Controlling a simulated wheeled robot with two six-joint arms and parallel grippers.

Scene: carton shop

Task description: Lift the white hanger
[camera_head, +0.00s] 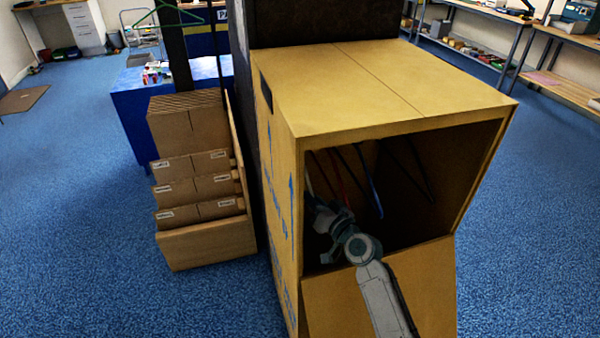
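Several hangers hang inside the open front of a tall wardrobe carton (400,85). I make out a red hanger (342,180), a blue hanger (370,182) and a dark hanger (412,172) on the right. I cannot clearly pick out a white hanger among them. My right arm reaches over the carton's lowered front flap into the opening. My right gripper (319,212) is inside at the left, close to the lower ends of the hangers. Its fingers are dark and small, so I cannot tell whether they hold anything. My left gripper is not in view.
The carton's front flap (430,285) hangs down below the opening. A stand of folded cartons (205,245) is on the left. A green hanger (165,14) hangs at the back left, near a blue table (130,110). The blue floor is clear on the right.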

